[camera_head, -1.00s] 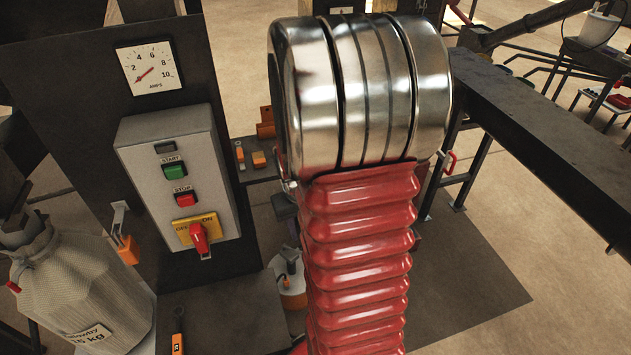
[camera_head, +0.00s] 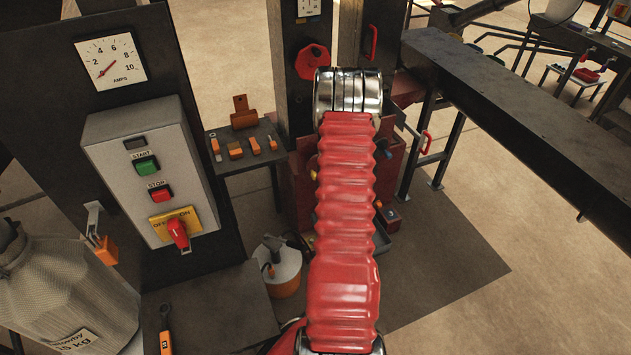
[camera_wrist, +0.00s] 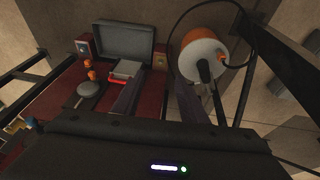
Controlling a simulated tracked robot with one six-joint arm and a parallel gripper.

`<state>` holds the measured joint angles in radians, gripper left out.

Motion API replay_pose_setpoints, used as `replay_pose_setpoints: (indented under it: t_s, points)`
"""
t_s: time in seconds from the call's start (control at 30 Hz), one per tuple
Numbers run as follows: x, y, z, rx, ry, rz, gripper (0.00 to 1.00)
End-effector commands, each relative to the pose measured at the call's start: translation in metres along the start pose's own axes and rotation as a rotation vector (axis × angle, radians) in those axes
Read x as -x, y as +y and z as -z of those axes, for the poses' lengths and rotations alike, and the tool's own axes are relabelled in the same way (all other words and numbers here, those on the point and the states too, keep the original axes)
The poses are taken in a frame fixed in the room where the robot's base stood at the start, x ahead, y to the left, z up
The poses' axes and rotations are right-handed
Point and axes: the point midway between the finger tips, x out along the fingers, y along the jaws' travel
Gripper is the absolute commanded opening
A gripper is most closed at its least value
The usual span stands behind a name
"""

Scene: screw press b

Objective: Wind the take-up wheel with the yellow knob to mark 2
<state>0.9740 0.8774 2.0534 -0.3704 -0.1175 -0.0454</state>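I cannot make out the take-up wheel or its mark scale for certain. In the head view a small yellow spot (camera_head: 315,218) shows beside my red arm, low on the red machine (camera_head: 305,180); most of that machine is hidden behind the arm. In the wrist view a small yellow piece (camera_wrist: 17,126) shows at the left edge, too small to identify. My gripper (camera_wrist: 160,98) shows in the wrist view as two dark fingers standing apart with nothing between them. It is hidden in the head view.
A control box (camera_head: 150,180) with green, red and rotary switches stands left, under an amps dial (camera_head: 110,61). Open floor (camera_head: 460,255) lies right.

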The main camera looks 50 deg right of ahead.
Motion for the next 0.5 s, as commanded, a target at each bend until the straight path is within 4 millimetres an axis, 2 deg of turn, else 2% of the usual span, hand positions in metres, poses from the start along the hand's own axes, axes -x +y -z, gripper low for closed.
replay_pose_setpoints:
  t_s: [0.03, 0.2, 0.5]
  points:
    - [-0.015, 0.006, -0.005, -0.007, 0.017, 0.001, 0.39]
    - [-0.057, 0.021, -0.013, -0.007, 0.111, 0.006, 0.39]
    - [-0.117, 0.035, -0.016, 0.008, 0.350, 0.013, 0.39]
